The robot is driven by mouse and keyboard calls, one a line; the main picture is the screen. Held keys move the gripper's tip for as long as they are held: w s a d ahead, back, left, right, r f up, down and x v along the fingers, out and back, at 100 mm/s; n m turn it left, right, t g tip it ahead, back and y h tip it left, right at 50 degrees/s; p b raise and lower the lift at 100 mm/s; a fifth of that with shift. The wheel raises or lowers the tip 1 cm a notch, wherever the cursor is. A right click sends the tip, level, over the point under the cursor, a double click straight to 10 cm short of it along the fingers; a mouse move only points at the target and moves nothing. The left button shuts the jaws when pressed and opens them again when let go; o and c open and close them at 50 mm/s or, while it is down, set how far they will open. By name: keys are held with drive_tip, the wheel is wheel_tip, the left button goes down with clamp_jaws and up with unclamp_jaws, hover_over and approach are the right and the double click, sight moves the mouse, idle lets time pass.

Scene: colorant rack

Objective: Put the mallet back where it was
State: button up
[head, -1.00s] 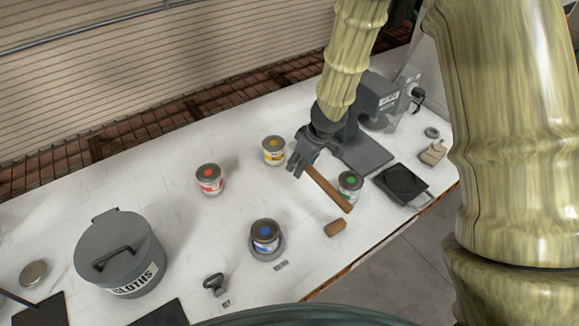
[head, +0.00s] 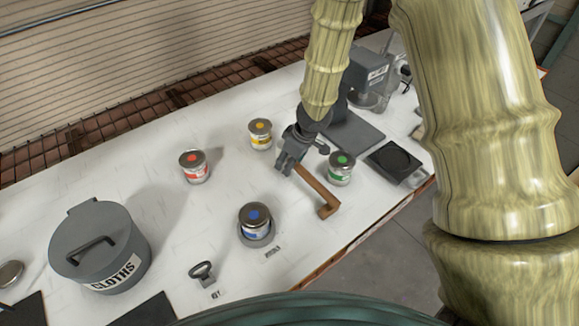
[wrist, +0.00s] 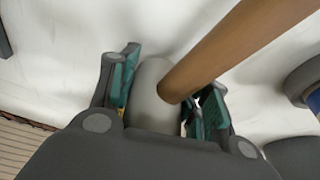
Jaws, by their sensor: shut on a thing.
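The mallet has a brown wooden handle (head: 311,184) and a pale grey head (wrist: 152,97). My gripper (head: 286,165) is shut on the grey head, which sits between the green-padded fingers in the wrist view (wrist: 160,112). In the head view the fingers mostly hide the head.
Near my gripper stand a yellow can (head: 260,136), a green can (head: 341,170), a red can (head: 194,169) and a blue can (head: 256,225) on a grey base.

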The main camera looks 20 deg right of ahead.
drive_tip(key=shift+f, duration=0.6)
drive_tip(key=shift+w+a+f, duration=0.15)
drive_tip(key=shift+w+f, duration=0.15)
drive_tip(key=shift+f, duration=0.05)
drive_tip(key=shift+s+r, duration=0.1)
drive_tip(key=shift+s, duration=0.1)
drive_tip(key=o, duration=1.5)
drive_tip(key=shift+c, duration=0.2)
drive_tip(key=p+v, duration=0.5)
drive_tip(key=v, duration=0.7)
